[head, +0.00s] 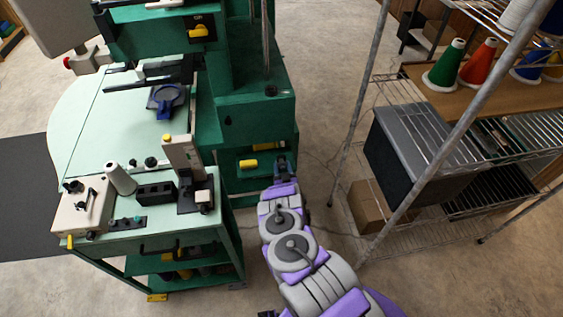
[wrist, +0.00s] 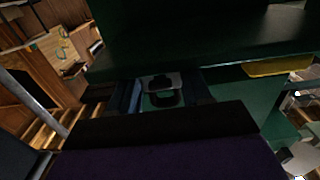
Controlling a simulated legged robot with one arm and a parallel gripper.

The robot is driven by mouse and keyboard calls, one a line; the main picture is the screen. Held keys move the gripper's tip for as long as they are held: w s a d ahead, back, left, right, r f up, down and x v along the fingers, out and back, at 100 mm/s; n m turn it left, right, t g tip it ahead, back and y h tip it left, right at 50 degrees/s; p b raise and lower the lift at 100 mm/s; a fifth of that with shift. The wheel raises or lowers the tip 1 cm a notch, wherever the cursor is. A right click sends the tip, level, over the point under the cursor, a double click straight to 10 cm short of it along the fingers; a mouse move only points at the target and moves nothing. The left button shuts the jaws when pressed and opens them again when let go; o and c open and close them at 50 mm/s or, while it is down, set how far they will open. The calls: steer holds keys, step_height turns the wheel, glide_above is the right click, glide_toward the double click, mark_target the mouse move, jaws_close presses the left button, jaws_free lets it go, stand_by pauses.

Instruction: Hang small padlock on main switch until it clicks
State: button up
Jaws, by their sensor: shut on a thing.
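My gripper (head: 285,166) is at the end of my purple and grey arm, against the front of the green machine. In the wrist view its dark fingers (wrist: 165,91) are shut on a small grey and dark piece (wrist: 160,82), apparently the small padlock. Its shackle cannot be made out clearly, nor whether it touches the machine. A yellow handle (head: 248,163) sits on the green front just left of my gripper; it also shows in the wrist view (wrist: 278,66). Another yellow rotary handle (head: 198,31) is on the upper panel. I cannot tell which is the main switch.
A green workbench (head: 120,215) with a thread cone, a beige box and black parts stands left. A wire shelf (head: 480,165) with thread cones, a dark bin (head: 415,145) and a cardboard box stands right.

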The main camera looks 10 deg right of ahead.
steer(key=shift+r+p, duration=1.8)
steer(key=shift+r, duration=0.7)
steer(key=shift+a, duration=0.1)
